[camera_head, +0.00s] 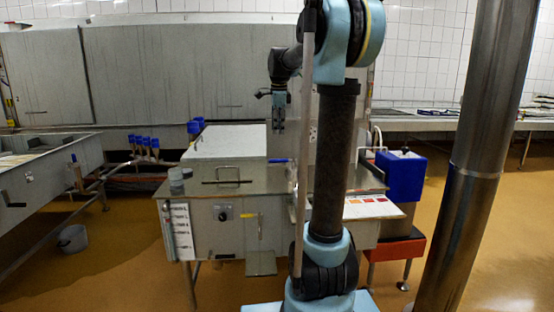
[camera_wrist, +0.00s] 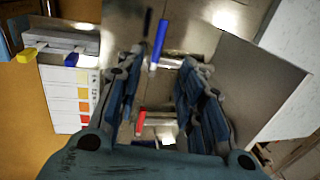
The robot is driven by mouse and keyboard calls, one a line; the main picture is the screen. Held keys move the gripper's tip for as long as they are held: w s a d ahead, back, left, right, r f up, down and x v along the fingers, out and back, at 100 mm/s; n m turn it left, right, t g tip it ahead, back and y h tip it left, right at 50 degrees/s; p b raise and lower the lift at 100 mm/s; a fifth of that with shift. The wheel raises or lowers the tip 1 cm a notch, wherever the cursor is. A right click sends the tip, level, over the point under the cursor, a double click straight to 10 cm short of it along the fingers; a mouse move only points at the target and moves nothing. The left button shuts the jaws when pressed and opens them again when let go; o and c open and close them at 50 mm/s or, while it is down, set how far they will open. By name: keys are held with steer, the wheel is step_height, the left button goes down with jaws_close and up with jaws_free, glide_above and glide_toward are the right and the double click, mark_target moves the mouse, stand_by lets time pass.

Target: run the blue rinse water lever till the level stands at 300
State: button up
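The blue lever (camera_wrist: 155,54) shows in the wrist view just beyond my fingertips, between the lines of the two fingers. It also shows small in the head view (camera_head: 277,160) on the steel bench top. My gripper (camera_wrist: 163,72) is open, with a wide empty gap between its fingers; in the head view it hangs above the bench (camera_head: 279,122), fingers down. A red lever (camera_wrist: 140,121) shows between the fingers, further back. A white scale with marks (camera_head: 180,231) stands on the bench's front left; its reading is too small to tell.
A lidded steel box (camera_head: 225,142) stands on the bench left of my gripper. A colour chart (camera_wrist: 75,100) lies left in the wrist view, beside yellow (camera_wrist: 27,54) and blue-ended parts. A blue container (camera_head: 402,176) stands right. A steel post (camera_head: 485,150) rises at right.

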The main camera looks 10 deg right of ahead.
steer(key=w+f, duration=0.1)
steer(key=f, duration=0.3)
steer(key=w+f, duration=0.1)
steer(key=f, duration=0.9)
steer(key=shift+w+d+f, duration=0.1)
steer(key=shift+w, duration=0.3)
jaws_close()
